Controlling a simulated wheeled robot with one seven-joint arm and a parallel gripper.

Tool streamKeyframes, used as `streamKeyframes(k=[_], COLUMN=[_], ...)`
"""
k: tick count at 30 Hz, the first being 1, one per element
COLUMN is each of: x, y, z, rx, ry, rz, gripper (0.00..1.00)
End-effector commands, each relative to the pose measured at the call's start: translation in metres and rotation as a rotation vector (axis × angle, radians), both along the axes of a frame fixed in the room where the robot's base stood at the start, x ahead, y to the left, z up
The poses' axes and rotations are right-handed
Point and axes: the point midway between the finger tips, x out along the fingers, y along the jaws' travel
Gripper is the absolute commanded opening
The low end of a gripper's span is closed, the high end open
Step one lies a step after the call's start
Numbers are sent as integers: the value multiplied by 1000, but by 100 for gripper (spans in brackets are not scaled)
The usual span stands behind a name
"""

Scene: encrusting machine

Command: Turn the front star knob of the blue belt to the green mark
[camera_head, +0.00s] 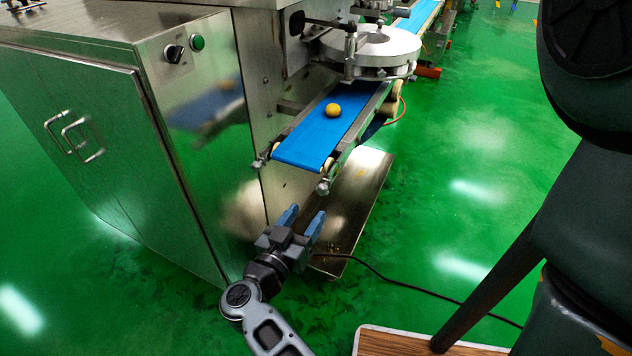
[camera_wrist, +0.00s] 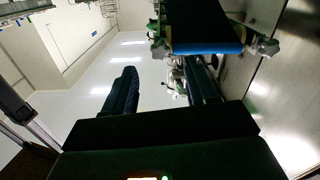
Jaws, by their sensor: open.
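The blue belt (camera_head: 319,135) slopes down from the machine, with a round yellow-brown ball (camera_head: 333,110) on it. Two small metal star knobs flank its near end, one on the left (camera_head: 259,162) and one on the right (camera_head: 323,187). In the wrist view the belt end (camera_wrist: 205,38) is at the top, with a knob on its left (camera_wrist: 158,47) and on its right (camera_wrist: 265,47). My gripper (camera_head: 303,217) is open and empty, below and in front of the belt end, apart from both knobs. Its blue fingers point up towards the belt. I cannot make out a green mark on either knob.
The steel cabinet (camera_head: 130,130) stands left of the belt, with a black switch (camera_head: 174,53) and a green button (camera_head: 197,43). A steel tray (camera_head: 360,195) lies below the belt. A black cable (camera_head: 420,292) crosses the green floor, which is open to the right.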

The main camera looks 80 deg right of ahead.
Motion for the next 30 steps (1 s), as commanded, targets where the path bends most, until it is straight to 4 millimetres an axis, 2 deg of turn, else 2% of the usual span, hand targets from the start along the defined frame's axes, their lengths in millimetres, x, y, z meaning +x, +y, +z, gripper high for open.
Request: streamKeyframes(k=[9, 13, 18, 25, 30], x=[-12, -15, -17, -17, -17], y=[-47, -61, -69, -69, -69], z=[1, 1, 1, 1, 1], rx=[-6, -6, -5, -5, -5], ry=[-1, -2, -2, -2, -2], rz=[-2, 0, 1, 1, 1], gripper=[57, 57, 57, 57, 42])
